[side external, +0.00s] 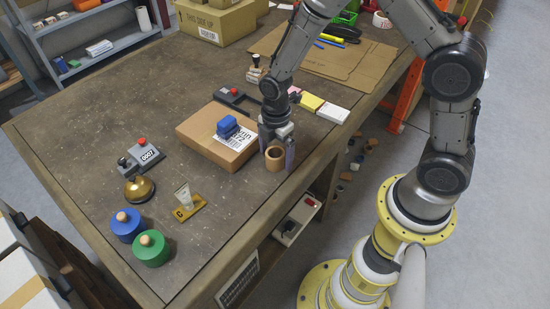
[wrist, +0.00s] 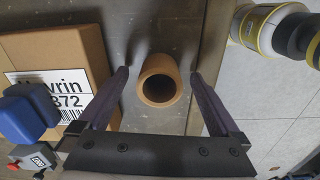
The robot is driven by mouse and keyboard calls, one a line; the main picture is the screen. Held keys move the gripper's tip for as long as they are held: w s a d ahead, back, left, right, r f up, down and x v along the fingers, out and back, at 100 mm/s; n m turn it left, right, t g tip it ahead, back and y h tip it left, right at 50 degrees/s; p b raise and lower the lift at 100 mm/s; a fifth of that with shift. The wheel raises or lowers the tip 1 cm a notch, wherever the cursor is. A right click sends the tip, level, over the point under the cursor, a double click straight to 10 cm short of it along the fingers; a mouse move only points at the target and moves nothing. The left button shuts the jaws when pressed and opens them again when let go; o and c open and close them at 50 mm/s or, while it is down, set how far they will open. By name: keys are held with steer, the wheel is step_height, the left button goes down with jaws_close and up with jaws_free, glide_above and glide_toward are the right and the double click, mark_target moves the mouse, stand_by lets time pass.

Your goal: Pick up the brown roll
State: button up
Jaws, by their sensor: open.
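The brown roll (side external: 275,158) is a short, hollow cylinder standing near the right edge of the table. In the side view it shows between the fingers of my gripper (side external: 277,163). In the wrist view the brown roll (wrist: 160,80) sits ahead of and between the two open fingers of my gripper (wrist: 158,80), with a gap on both sides. Its dark hollow faces the camera. The gripper is open and holds nothing. Neither finger appears to touch the roll.
A cardboard box (side external: 195,137) with a white label and a blue stamp (side external: 228,126) on it stands close beside the gripper. Coloured note pads (side external: 312,103) lie behind. The table edge (side external: 300,192) is close to the roll.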

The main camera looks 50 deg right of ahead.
steer(key=shift+f, duration=0.55)
steer(key=c, duration=1.5)
steer(key=shift+o, duration=0.2)
steer(key=shift+r, duration=0.1)
